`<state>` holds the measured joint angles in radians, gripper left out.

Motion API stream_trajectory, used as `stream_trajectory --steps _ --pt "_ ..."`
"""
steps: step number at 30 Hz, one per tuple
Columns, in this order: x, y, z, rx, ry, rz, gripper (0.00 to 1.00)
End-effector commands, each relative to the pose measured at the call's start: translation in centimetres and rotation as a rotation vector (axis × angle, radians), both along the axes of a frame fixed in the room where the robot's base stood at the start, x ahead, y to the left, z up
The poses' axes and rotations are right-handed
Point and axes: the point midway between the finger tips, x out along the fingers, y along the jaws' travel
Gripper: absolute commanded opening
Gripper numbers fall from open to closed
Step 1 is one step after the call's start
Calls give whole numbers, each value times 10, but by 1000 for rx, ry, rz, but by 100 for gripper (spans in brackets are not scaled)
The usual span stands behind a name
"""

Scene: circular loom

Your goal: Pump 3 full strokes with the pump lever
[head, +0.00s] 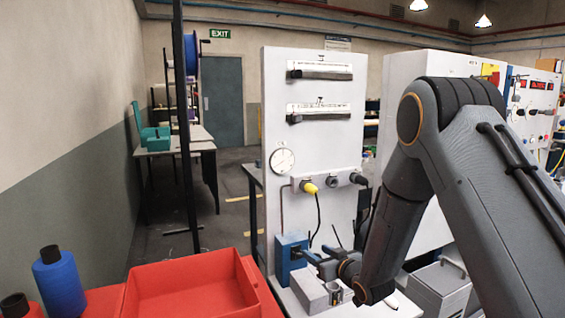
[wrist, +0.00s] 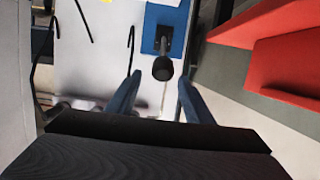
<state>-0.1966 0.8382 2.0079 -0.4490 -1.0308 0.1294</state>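The blue pump block (head: 289,257) stands on the white bench at the foot of the white panel. It also shows at the top of the wrist view (wrist: 176,17). The pump lever (wrist: 163,68) is a dark stub with a round black end, pointing toward my wrist camera. My gripper (wrist: 160,77) is open, with one blue-grey finger on each side of the lever end in the picture. A gap shows on both sides, so I see no contact. In the head view my gripper (head: 321,260) is beside the block, and the lever is hard to make out.
A round gauge (head: 282,161) and a row of fittings with a yellow connector (head: 309,187) are on the panel above the pump. A grey block (head: 318,292) sits close under my gripper. A red tray (head: 190,286) is at the front left.

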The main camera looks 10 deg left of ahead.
Motion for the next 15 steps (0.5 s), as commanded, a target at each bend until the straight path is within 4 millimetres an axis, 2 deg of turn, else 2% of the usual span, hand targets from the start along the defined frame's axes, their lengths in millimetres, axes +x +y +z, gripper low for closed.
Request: stream_trajectory --steps 8,15 --pt "-5 -3 -2 -2 7 -1 47" --pt "-31 -20 7 -4 9 -1 47"
